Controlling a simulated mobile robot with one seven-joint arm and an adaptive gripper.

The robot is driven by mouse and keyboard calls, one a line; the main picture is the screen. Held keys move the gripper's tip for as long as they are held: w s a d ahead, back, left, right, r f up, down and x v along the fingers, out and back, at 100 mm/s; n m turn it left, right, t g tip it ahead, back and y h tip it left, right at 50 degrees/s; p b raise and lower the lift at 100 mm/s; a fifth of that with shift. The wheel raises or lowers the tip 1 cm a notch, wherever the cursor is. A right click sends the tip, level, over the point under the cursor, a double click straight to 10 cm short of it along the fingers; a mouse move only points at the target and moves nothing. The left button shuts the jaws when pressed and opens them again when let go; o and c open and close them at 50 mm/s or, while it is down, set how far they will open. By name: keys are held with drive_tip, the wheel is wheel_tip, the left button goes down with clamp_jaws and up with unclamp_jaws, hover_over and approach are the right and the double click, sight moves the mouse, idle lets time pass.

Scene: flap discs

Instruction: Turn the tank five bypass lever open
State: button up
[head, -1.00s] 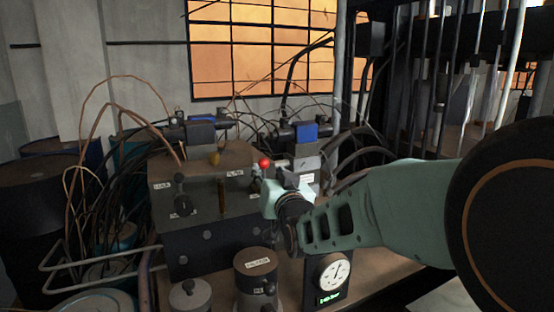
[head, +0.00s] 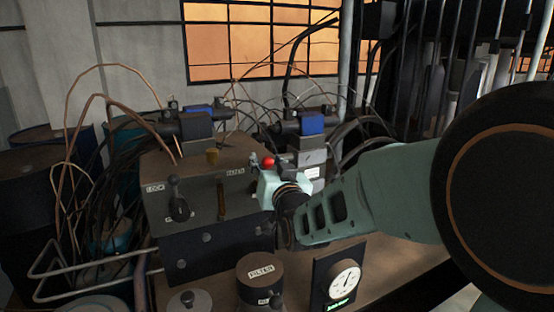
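A dark metal block (head: 205,223) stands on the bench left of centre. A black lever (head: 176,198) with a round knob stands on its front left, below a small label (head: 154,188). Another label (head: 235,172) sits near its right top edge; I cannot read either surely. A red ball knob (head: 268,162) shows at the block's right side, just above my gripper (head: 266,187). I cannot tell which lever is tank five's bypass. My gripper is at the block's right end; its fingers are mostly hidden, and contact with the red knob cannot be told.
A round filter housing (head: 262,275) and a dial gauge (head: 344,285) stand in front on the bench. Valve bodies with blue parts (head: 312,124) stand behind. Hoses and cables (head: 95,165) crowd the left, with a bent pipe rail (head: 85,270) below them.

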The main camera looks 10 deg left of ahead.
clamp_jaws()
idle(0.3)
idle(0.3)
